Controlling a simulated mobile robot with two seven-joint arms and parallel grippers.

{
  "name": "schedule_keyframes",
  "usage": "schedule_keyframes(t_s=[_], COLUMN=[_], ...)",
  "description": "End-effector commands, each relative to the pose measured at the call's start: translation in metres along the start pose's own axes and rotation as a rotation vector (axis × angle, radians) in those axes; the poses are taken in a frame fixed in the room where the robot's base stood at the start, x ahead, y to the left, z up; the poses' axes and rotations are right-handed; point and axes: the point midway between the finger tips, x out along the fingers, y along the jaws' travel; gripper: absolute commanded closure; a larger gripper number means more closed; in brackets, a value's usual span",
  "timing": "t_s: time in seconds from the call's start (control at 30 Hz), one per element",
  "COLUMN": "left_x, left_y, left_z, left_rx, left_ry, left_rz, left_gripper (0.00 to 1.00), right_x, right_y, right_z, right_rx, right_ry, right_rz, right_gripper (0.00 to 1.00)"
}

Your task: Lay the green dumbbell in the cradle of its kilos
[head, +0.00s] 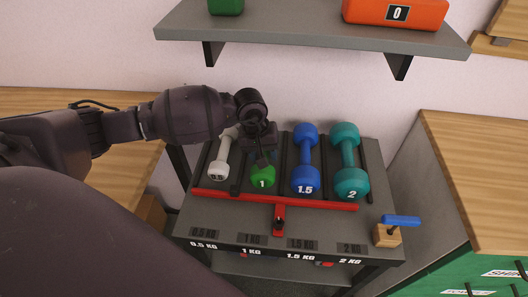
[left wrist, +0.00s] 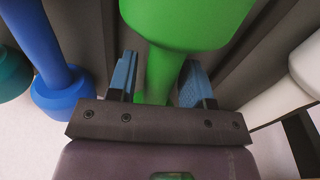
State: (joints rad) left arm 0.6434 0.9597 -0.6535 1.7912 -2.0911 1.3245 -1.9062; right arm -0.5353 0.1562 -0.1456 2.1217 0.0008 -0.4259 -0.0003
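The green dumbbell (head: 263,176), marked 1, lies lengthwise on the rack between the white and blue dumbbells, above the 1 KG label. My left gripper (head: 262,152) is over its middle and hides its far part in the head view. In the left wrist view the two blue-padded fingers (left wrist: 158,80) stand either side of the green handle (left wrist: 153,92). A narrow gap seems to show beside the handle, so the fingers look open. Whether the dumbbell rests fully in its cradle is hidden. My right gripper is not in view.
White (head: 218,170), blue (head: 305,180) and teal (head: 351,183) dumbbells lie alongside, with dark dividers between. A red bar (head: 325,205) crosses the rack front. A blue-handled piece (head: 400,221) stands at the right corner. A grey shelf (head: 300,38) overhangs behind.

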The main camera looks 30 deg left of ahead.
Motion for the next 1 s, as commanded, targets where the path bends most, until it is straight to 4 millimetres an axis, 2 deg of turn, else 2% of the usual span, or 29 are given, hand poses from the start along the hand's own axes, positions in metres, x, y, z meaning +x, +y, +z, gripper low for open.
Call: schedule_keyframes(t_s=[0.23, 0.37, 0.47, 0.8, 1.0], left_x=[0.0, -0.004, -0.014, -0.064, -0.077], left_y=[0.0, 0.001, 0.001, 0.001, 0.0], left_z=[0.0, 0.0, -0.001, -0.001, 0.0], left_rx=[0.0, 0.0, 0.001, 0.001, 0.001], left_ry=[0.0, 0.001, 0.003, 0.004, 0.001], left_rz=[0.0, 0.001, 0.0, 0.0, -0.001], left_gripper=[0.46, 0.46, 0.46, 0.46, 0.46], right_x=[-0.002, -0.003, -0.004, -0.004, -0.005], right_y=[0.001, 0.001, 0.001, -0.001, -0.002], right_z=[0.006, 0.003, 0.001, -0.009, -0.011], right_rx=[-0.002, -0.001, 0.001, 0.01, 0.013], right_ry=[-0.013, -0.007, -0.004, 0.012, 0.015], right_rz=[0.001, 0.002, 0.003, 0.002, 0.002], right_gripper=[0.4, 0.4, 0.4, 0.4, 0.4])
